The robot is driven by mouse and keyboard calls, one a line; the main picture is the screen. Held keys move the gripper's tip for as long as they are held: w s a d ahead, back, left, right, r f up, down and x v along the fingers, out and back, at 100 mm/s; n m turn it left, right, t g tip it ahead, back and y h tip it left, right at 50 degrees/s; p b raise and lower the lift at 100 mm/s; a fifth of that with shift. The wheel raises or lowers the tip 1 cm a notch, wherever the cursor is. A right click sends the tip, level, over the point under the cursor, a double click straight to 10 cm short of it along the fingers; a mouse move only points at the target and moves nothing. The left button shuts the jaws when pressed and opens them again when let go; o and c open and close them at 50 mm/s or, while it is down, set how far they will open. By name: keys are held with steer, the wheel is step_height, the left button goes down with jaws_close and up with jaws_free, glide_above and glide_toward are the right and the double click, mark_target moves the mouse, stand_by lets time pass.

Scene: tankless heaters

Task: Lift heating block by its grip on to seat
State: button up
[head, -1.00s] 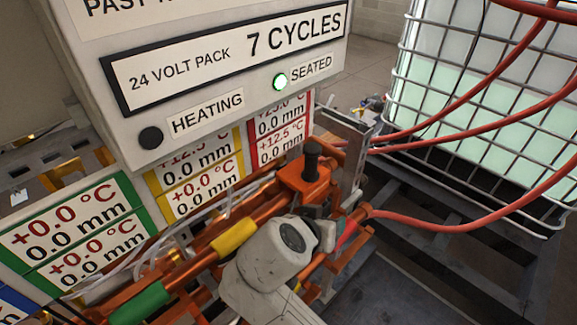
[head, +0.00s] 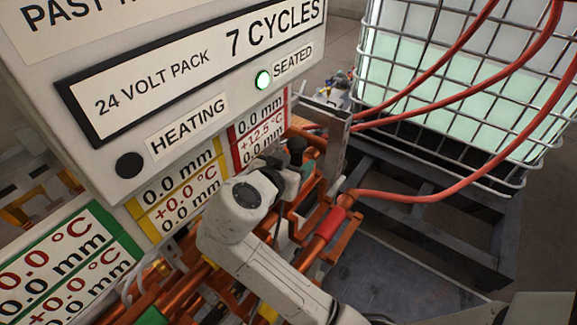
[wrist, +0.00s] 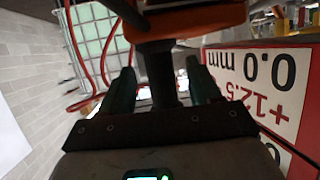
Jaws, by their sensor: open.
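The heating block is orange (wrist: 195,18), at the top of the wrist view. Its black upright grip (wrist: 157,72) stands between my two fingers. My gripper (wrist: 160,90) is open, with a finger on each side of the grip and a visible gap at each side. In the head view the grip's dark top (head: 296,147) shows just beyond my gripper (head: 285,175), among orange brackets. My wrist hides much of the block there. I cannot tell the seat apart from the orange brackets and pipework.
Red hoses (head: 430,197) cross at right before a caged tank (head: 455,80). Red-edged readout labels (head: 262,130) stand close beside my gripper.

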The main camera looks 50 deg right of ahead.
steer(key=shift+p+x, duration=0.55)
steer(key=shift+x, duration=1.45)
steer(key=shift+w+r, duration=0.1)
steer(key=shift+r, duration=0.05)
steer(key=shift+c, duration=0.3)
jaws_close()
steer(key=shift+r, duration=0.1)
